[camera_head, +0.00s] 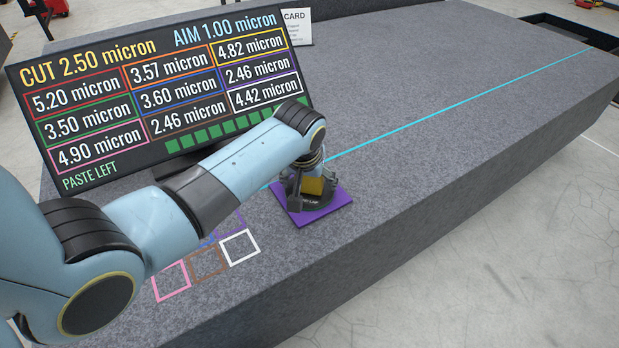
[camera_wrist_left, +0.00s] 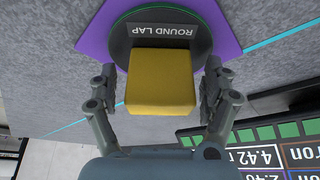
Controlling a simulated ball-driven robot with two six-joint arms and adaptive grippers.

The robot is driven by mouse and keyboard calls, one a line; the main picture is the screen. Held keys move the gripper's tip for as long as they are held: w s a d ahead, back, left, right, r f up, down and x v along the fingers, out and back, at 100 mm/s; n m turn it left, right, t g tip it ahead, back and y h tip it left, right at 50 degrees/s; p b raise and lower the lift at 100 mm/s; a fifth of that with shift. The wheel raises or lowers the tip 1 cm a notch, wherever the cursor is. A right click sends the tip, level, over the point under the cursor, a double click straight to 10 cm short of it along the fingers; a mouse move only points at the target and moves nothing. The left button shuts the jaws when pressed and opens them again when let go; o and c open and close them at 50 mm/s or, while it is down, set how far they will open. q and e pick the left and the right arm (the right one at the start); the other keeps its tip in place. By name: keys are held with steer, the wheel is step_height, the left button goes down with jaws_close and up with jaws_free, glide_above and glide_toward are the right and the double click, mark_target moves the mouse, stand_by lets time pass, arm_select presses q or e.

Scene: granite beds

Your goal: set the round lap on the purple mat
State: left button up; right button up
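The round lap is a dark disc (camera_wrist_left: 122,45) with a yellow block handle (camera_wrist_left: 160,85) and a label reading "ROUND LAP". It rests flat on the purple mat (camera_head: 337,203), inside its edges. The mat also shows around the disc in the left wrist view (camera_wrist_left: 95,40). My left gripper (camera_head: 305,190) is over the lap, pointing down. In the left wrist view its fingers (camera_wrist_left: 160,88) stand on either side of the yellow handle, with a narrow gap on each side. In the head view the arm and gripper hide part of the lap. My right gripper is not in view.
A black readout board (camera_head: 170,95) with coloured frames stands behind my left arm. Coloured square outlines, including a white one (camera_head: 240,247), mark the granite near the mat. A cyan line (camera_head: 450,106) crosses the granite bed (camera_head: 440,150), which is clear to the right.

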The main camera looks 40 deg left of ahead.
arm_select(q)
steer(key=shift+r, duration=0.3)
steer(key=p+v, duration=0.4)
steer(key=v, duration=0.7)
steer(key=shift+s+r, duration=0.2)
steer(key=shift+r, duration=0.1)
steer(key=shift+d, duration=0.1)
